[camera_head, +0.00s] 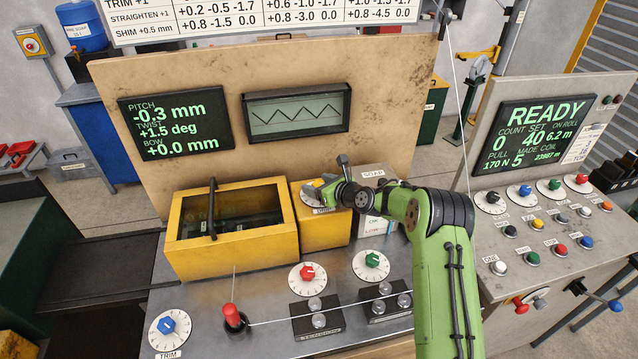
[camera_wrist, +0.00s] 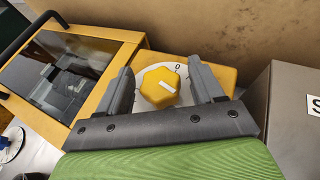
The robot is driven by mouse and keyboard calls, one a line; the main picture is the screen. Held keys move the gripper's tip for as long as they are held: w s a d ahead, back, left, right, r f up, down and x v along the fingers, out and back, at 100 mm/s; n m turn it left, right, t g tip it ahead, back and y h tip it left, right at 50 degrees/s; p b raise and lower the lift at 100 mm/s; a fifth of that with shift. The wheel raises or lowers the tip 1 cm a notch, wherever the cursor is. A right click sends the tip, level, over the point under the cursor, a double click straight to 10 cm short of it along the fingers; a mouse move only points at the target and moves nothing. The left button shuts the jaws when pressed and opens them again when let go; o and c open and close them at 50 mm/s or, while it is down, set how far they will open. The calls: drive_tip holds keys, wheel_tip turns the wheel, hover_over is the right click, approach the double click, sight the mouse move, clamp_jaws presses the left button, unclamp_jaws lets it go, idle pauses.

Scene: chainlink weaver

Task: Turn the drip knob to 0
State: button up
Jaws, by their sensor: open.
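The yellow drip knob (camera_wrist: 159,88) sits on a white dial (camera_wrist: 182,72) on the yellow box in the wrist view. A white mark lies across the knob, slanting up to the right. A "0" shows at the dial's upper edge. My gripper (camera_wrist: 164,83) is open, with one finger on each side of the knob. A gap shows on both sides, so the fingers appear apart from it. In the head view my gripper (camera_head: 329,180) is at the yellow box (camera_head: 325,235) and hides much of the dial (camera_head: 308,193). The drip label is partly readable below it.
A yellow lidded box with a dark window (camera_head: 232,218) stands left of the dial. A grey box marked SOAP (camera_head: 372,172) stands close on the right. The brown backboard (camera_head: 300,65) rises behind. Red (camera_head: 307,272) and green (camera_head: 372,259) knobs sit in front.

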drive_tip(key=c, duration=1)
drive_tip(key=shift+n+y, duration=0.3)
drive_tip(key=shift+y, duration=0.1)
drive_tip(key=shift+d+n+g+y+b, duration=0.1)
drive_tip(key=shift+n+g+y+b, duration=0.5)
drive_tip(key=shift+n+g+b, duration=0.25)
drive_tip(key=shift+n+g+y+b, duration=1.15)
drive_tip(key=shift+n+g, duration=0.5)
drive_tip(key=shift+n, duration=0.1)
drive_tip(key=shift+n+g, duration=0.3)
drive_tip(key=shift+g, duration=0.2)
drive_tip(key=o, duration=1)
